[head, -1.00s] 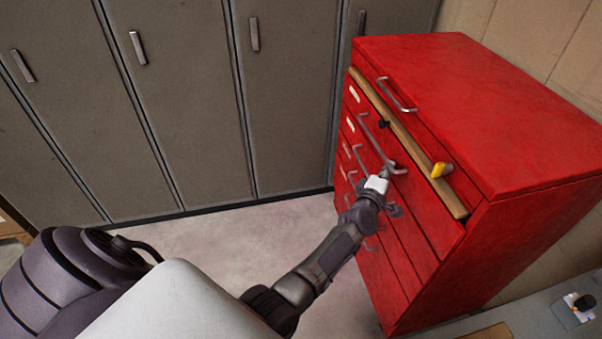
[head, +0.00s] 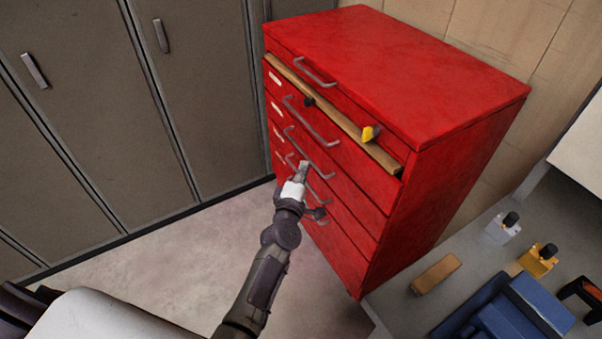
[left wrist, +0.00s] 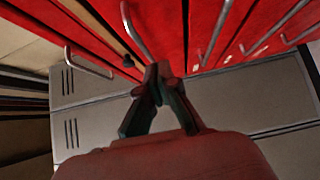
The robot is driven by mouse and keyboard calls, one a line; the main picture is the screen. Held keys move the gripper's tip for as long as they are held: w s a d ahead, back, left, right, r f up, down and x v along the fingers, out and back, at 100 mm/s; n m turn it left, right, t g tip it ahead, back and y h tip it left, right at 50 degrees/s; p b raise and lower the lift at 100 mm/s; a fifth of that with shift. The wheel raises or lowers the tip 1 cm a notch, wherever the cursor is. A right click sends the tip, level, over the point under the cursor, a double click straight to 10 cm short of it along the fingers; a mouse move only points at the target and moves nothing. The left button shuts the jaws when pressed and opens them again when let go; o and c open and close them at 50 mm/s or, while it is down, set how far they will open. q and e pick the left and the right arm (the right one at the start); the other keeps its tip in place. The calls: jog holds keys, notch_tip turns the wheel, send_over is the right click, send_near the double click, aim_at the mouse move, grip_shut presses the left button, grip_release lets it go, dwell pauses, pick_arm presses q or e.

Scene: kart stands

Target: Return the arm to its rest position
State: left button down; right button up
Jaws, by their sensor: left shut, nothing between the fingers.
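My left gripper (head: 304,166) is shut and empty. In the head view it reaches up from below and lies in front of the red drawer cabinet (head: 420,75), over the handles of its middle drawers. I cannot tell from the head view whether it touches a handle. In the left wrist view the closed fingers (left wrist: 158,72) point at the red drawer fronts, close to a metal handle (left wrist: 135,30). My right gripper is not in view.
A wooden strip (head: 340,120) runs along the cabinet front, with a yellow-tipped item (head: 370,133) on it. Grey lockers (head: 85,75) stand at the left. Bare floor (head: 190,255) shows beside the cabinet.

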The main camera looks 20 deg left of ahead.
pick_arm(q)
jog(key=s+d+f+m+g+h, duration=0.1)
jog(key=s+f+m+g, duration=0.25)
jog(key=s+f, duration=0.45)
jog(key=s+d+f+m+g+h, duration=0.15)
jog(key=s+f+m, duration=0.3)
jog(key=f, duration=0.75)
jog(key=s+d+f+m+g+h, duration=0.1)
jog(key=s+f+m+g, duration=0.2)
jog(key=s+f, duration=0.55)
jog(key=s+a+f+m+g, duration=0.2)
jog(key=s+f, duration=0.4)
jog(key=s, duration=0.5)
jog(key=s+a+f+m+g+y, duration=0.1)
jog(key=s+a+f+m+g, duration=0.2)
jog(key=s, duration=0.8)
jog(key=s+a+f+m+g+y, duration=0.1)
jog(key=s+a+f+m+g, duration=0.2)
jog(key=s+f, duration=0.6)
jog(key=s+m+g, duration=0.1)
jog(key=s+m, duration=0.1)
jog(key=shift+s+f, duration=0.15)
jog(key=shift+s, duration=0.15)
